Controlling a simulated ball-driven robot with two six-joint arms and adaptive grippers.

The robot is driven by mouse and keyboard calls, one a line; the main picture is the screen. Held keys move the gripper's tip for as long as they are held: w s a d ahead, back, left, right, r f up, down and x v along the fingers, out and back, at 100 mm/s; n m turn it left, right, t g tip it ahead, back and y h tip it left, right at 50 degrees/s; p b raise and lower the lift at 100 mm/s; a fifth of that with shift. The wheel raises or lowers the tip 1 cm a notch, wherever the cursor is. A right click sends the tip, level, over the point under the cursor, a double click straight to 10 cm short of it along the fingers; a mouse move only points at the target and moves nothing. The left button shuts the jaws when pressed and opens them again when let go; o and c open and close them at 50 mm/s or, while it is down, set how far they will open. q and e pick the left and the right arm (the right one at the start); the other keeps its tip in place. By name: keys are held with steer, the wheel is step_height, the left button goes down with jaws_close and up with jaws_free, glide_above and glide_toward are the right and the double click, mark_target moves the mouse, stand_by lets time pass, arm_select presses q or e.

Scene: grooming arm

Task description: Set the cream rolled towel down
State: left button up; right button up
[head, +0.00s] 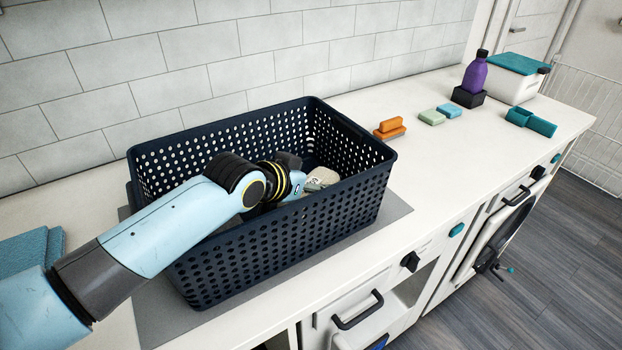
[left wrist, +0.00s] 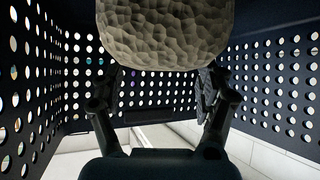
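The cream rolled towel (head: 323,177) shows partly inside the dark blue perforated basket (head: 345,200), beyond my left gripper (head: 285,183). In the left wrist view the towel (left wrist: 165,30) fills the top middle, and the two fingers of my left gripper (left wrist: 163,88) reach its left and right edges. The fingers look closed on the towel, with their tips hidden behind it. The gripper is down inside the basket, below its rim. Whether the towel touches the basket floor cannot be told. My right gripper is not in view.
The basket stands on a grey mat (head: 396,210) on the white counter. Folded blue cloths (head: 30,252) lie at left.

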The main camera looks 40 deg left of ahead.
arm_select(q)
steer(key=o, duration=0.3)
steer(key=shift+s+f, duration=0.1)
steer(key=shift+f, duration=0.1)
steer(key=shift+r, duration=0.1)
steer(key=shift+r, duration=0.45)
steer(key=v, duration=0.7)
steer(key=shift+s+r, duration=0.1)
steer(key=shift+r, duration=0.2)
